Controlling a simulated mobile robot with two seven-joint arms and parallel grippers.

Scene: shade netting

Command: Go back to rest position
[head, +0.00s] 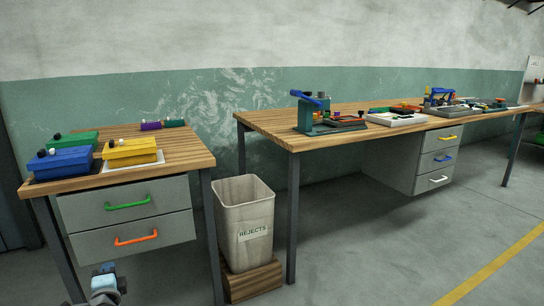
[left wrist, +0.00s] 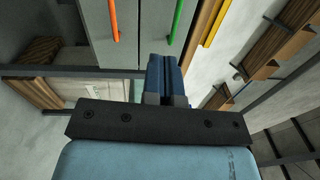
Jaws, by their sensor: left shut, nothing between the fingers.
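My left gripper (head: 106,270) shows at the bottom left of the head view, low in front of the small bench's drawers. In the left wrist view its two blue fingers (left wrist: 164,72) are together with nothing between them. The orange handle (left wrist: 114,20) and the green handle (left wrist: 177,20) lie beyond the fingertips, apart from them. My right gripper is in neither view.
The small wooden bench (head: 192,158) carries blue, green and yellow boxes. A rejects bin (head: 243,215) stands on a wooden block between it and the long workbench (head: 275,128), which holds several fixtures. The floor (head: 380,245) at the right is clear.

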